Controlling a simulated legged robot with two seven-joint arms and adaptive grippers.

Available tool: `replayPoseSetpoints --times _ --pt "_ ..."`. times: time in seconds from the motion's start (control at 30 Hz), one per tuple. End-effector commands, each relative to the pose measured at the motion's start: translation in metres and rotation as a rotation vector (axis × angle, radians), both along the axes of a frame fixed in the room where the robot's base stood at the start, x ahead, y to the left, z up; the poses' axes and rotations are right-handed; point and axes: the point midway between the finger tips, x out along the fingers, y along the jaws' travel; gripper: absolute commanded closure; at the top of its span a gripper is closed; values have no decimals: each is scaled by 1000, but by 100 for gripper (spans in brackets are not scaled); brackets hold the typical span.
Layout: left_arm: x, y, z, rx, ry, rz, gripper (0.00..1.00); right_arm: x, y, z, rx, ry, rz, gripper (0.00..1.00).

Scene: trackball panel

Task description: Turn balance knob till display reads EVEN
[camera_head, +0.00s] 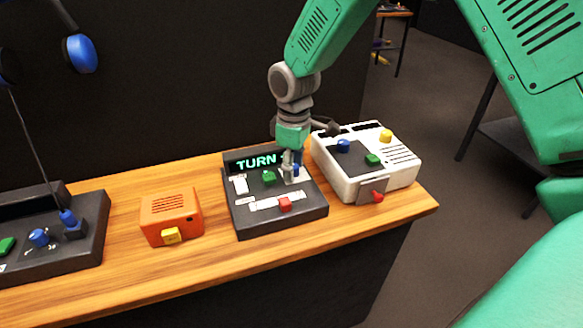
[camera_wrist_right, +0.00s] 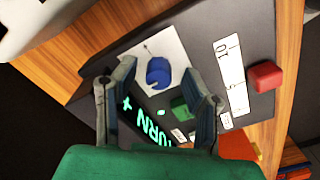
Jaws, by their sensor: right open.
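A dark panel (camera_head: 245,222) stands on the wooden table. Its lit display (camera_head: 257,162) reads TURN in the head view and TURN + in the right wrist view (camera_wrist_right: 148,122). A blue knob (camera_wrist_right: 158,72) sits on a white plate on this panel; I cannot read a label naming it as the balance knob. My right gripper (camera_head: 290,178) points down at the blue knob, which it mostly hides in the head view. In the right wrist view the gripper (camera_wrist_right: 163,75) is open, with its fingers on either side of the knob; contact is unclear. My left gripper is not in view.
A white console (camera_head: 345,185) stands close on the right. An orange box (camera_head: 170,210) stands left, and another dark panel (camera_head: 60,262) is farther left. Bare wood lies between them.

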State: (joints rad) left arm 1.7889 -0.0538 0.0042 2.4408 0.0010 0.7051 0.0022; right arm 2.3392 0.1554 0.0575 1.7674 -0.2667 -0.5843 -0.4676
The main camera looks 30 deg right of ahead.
Motion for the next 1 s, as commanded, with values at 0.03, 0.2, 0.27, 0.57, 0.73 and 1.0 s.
replayPoseSetpoints --times 0.03,0.2,0.27,0.57,0.73,1.0 --pt "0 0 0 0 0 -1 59 0 -1 -1 1 -1 -1 59" --pt "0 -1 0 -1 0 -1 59 0 2 0 -4 0 0 59" --pt "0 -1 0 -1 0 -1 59 0 3 0 -4 0 1 59" --pt "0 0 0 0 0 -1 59 2 5 1 -4 -4 1 100" --pt "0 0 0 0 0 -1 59 3 5 2 0 -9 2 100" --pt "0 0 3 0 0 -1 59 4 5 3 -3 -11 -8 100"
